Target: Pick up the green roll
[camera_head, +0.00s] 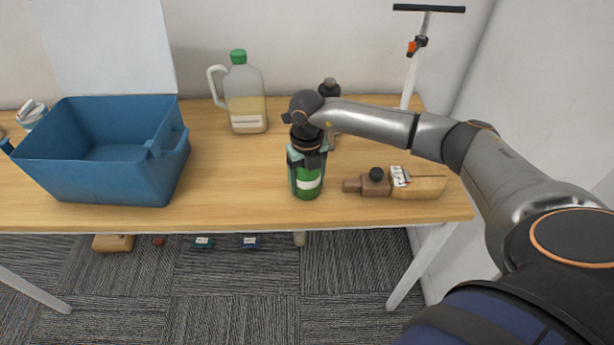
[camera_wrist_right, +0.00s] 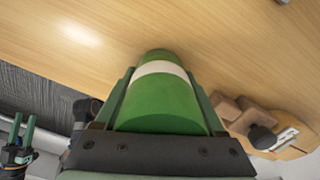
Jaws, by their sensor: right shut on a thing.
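The green roll (camera_head: 309,186) is a green cylinder with a white band, upright at the front part of the wooden table (camera_head: 235,185). My right gripper (camera_head: 307,175) comes down on it from above with a finger on either side. In the right wrist view the green roll (camera_wrist_right: 162,100) fills the space between the fingers of the right gripper (camera_wrist_right: 160,110), which is shut on it. I cannot tell whether the roll touches the table. My left gripper is not in the head view.
A blue crate (camera_head: 110,180) stands at the left. A jug with a green cap (camera_head: 245,95) stands at the back. A dark bottle (camera_head: 329,88) is behind my right arm. The table's front edge is close.

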